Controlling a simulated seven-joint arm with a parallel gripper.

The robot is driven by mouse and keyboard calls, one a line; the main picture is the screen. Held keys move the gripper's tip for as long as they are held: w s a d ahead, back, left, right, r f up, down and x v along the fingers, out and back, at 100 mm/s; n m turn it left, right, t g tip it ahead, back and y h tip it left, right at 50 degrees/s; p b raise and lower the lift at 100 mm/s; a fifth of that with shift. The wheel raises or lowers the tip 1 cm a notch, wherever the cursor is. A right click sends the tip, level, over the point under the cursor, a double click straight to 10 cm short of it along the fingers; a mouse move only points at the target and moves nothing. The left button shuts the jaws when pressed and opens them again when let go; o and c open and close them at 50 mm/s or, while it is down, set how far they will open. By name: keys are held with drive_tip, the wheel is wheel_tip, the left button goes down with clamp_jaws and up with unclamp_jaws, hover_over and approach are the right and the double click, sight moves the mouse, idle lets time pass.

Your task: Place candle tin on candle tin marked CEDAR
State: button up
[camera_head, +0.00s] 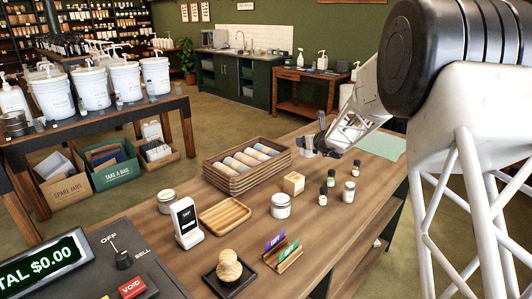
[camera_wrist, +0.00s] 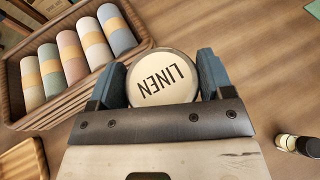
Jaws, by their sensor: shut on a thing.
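My gripper (camera_wrist: 162,84) is shut on a round candle tin (camera_wrist: 166,72) with a pale lid marked LINEN, one finger on each side. In the head view my gripper (camera_head: 318,145) is at the far part of the counter, right of the basket of rolls. The held tin is small and partly hidden there. A white candle tin with a grey lid (camera_head: 280,206) stands upright in the middle of the counter. Another lidded tin or jar (camera_head: 166,201) stands left of the wooden tray. Both are apart from my gripper. I cannot read CEDAR on either one.
A wooden basket of rolls (camera_head: 234,189) stands close to my gripper.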

drive_tip(key=s+a+r+n+g+y, duration=0.1)
drive_tip(key=a+r+n+g+y, duration=0.15)
drive_tip(key=a, duration=1.05)
wheel_tip(320, 180, up, 4)
drive_tip(key=n+g+y, duration=0.6)
drive_tip(key=n+g, duration=0.4)
drive_tip(key=n, duration=0.1)
hover_over(166, 194)
drive_tip(key=shift+s+r, duration=0.1)
wheel_tip(166, 194, down, 6)
drive_tip(key=shift+f, duration=0.2)
drive_tip(key=shift+f, duration=1.8)
